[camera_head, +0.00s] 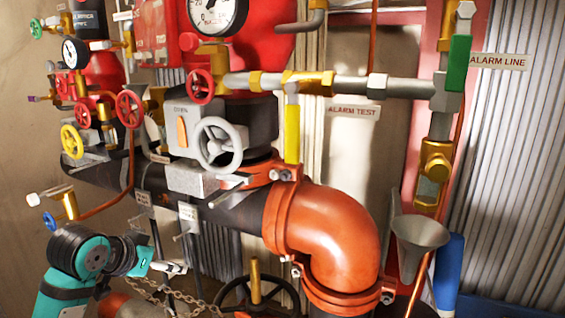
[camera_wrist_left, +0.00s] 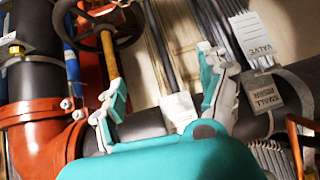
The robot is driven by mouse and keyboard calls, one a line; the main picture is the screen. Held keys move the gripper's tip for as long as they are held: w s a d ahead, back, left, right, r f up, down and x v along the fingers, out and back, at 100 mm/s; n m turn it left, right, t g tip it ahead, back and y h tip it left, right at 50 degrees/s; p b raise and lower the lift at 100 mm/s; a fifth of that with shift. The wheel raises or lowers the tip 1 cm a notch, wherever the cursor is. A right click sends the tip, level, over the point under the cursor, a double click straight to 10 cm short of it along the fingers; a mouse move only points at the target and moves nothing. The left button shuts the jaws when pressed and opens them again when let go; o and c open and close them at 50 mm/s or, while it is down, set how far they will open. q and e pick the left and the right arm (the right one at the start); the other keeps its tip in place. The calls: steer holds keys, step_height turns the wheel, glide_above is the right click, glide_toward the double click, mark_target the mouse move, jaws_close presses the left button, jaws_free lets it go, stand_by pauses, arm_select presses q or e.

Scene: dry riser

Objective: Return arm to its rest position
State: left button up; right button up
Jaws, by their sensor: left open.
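My left arm comes in at the lower left of the head view, teal and black. Its gripper (camera_head: 176,267) points right, low in front of the pipework, beneath the dark horizontal pipe and its hanging tags. In the left wrist view the gripper (camera_wrist_left: 162,88) has its two teal and grey fingers spread wide, with nothing between them held. A dark pipe and a white tag (camera_wrist_left: 178,108) show behind the fingers. My right arm and gripper are in neither view.
An orange elbow pipe (camera_head: 330,240) stands right of my gripper. A dark handwheel (camera_head: 262,296) and a chain (camera_head: 185,298) lie close by. A grey handwheel (camera_head: 218,144), a yellow lever (camera_head: 292,132) and a funnel (camera_head: 418,232) are further off. Open wall shows at far left.

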arm_select(q)
steer(key=s+d+f+g, duration=0.25)
steer(key=s+f, duration=0.45)
steer(key=f, duration=0.5)
steer(key=s+d+f+n+g+y, duration=0.1)
steer(key=s+d+f+g, duration=0.1)
steer(key=s+f, duration=0.8)
steer(key=s+d+f+n+g+y, duration=0.15)
steer(key=s+f, duration=0.25)
steer(key=s, duration=1.2)
step_height(320, 180, down, 31)
steer(key=s+g+b, duration=0.1)
steer(key=s+b, duration=0.1)
steer(key=b, duration=0.2)
steer(key=s+a+f+m+g+b, duration=0.1)
steer(key=s+a+f+b, duration=0.2)
steer(key=s+f, duration=1.3)
step_height(320, 180, down, 3)
steer(key=shift+r, duration=0.1)
